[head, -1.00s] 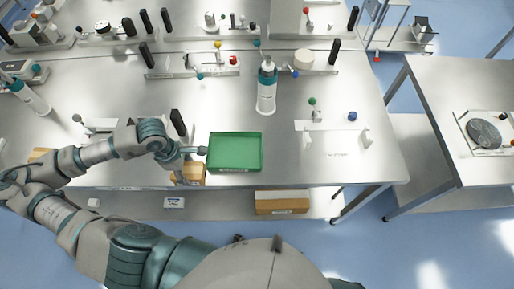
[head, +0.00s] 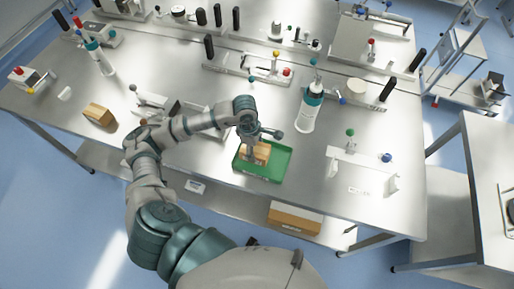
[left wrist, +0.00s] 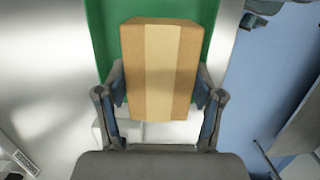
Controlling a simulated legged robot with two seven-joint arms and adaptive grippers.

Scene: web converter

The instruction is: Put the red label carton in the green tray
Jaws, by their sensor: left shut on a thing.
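My left gripper (head: 253,146) is shut on a brown cardboard carton (head: 260,154). In the head view the carton is within the outline of the green tray (head: 280,166) near the table's front edge. I cannot tell whether it touches the tray floor. In the left wrist view the carton (left wrist: 163,65) sits between the two fingers (left wrist: 161,100), with a paler tape strip along it. Green tray surface (left wrist: 103,22) shows behind it. No red label shows on the visible faces. My right gripper is not in view.
Another brown carton (head: 98,114) lies on the table at the left. A larger carton (head: 294,218) is on the lower shelf. A white bottle with a teal collar (head: 309,109) stands behind the tray. A white fixture (head: 361,172) is to the right.

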